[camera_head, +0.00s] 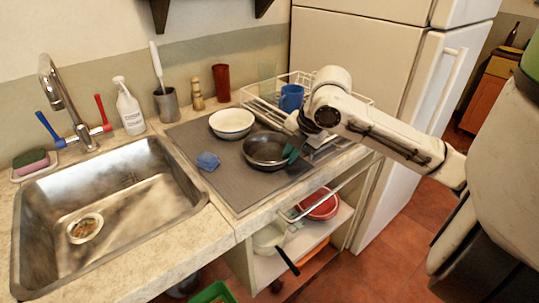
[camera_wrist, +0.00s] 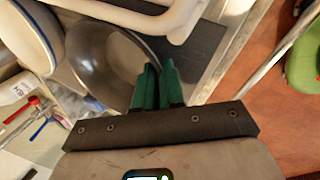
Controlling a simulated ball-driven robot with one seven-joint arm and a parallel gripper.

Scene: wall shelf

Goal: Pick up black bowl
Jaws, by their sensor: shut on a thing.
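The black bowl (camera_head: 266,149) sits on the grey mat on the counter, right of a white bowl. It also shows in the wrist view (camera_wrist: 105,65), at the upper left. My gripper (camera_head: 290,152) reaches down to the bowl's right rim. In the wrist view its green fingers (camera_wrist: 157,80) are close together at the bowl's edge, shut on the rim. The fingers hide that part of the rim. I cannot tell whether the bowl is lifted off the mat.
A white bowl (camera_head: 231,123) stands just left of the black bowl, and a blue sponge (camera_head: 208,160) lies in front. A wire rack with a blue mug (camera_head: 291,97) stands behind. The sink (camera_head: 110,215) is at the left. A red bowl (camera_head: 318,204) is on the shelf below.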

